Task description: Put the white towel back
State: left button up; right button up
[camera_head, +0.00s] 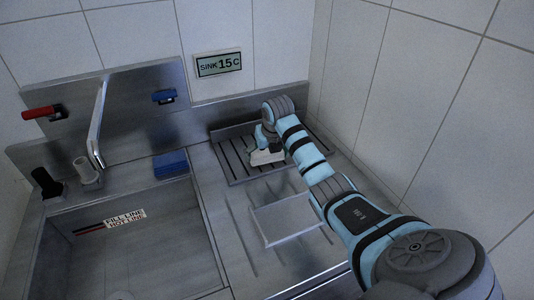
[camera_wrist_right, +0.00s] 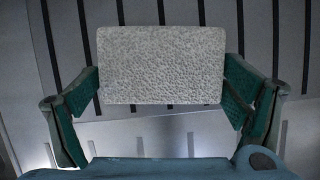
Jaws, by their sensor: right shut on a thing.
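The white towel (camera_wrist_right: 160,65) shows in the right wrist view as a pale, rough-textured rectangular block between the two green-padded fingers. My right gripper (camera_wrist_right: 160,92) is shut on it by its two short sides. In the head view the towel (camera_head: 266,158) is a small pale shape below my right gripper (camera_head: 268,148), partly hidden by it. Both are over the dark slotted rack (camera_head: 231,163) at the back of the counter. I cannot tell whether the towel touches the rack. My left gripper is not in view.
A pale flat rectangular board (camera_head: 287,219) lies on the grooved metal drainboard, beside my right arm. The sink basin (camera_head: 140,255) with a tap (camera_head: 97,125) is at left. A blue block (camera_head: 170,163) sits on its back edge. Tiled walls close off the back and right.

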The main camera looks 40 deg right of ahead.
jog(key=shift+f, duration=0.3)
jog(key=o, duration=0.8)
jog(key=shift+o, duration=0.2)
jog(key=shift+b, duration=0.45)
jog(key=p+v, duration=0.4)
jog(key=v, duration=1)
jog(key=shift+d+r+p, duration=0.15)
jog(key=shift+r+p, duration=0.25)
jog(key=shift+r, duration=0.1)
jog(key=shift+w, duration=0.1)
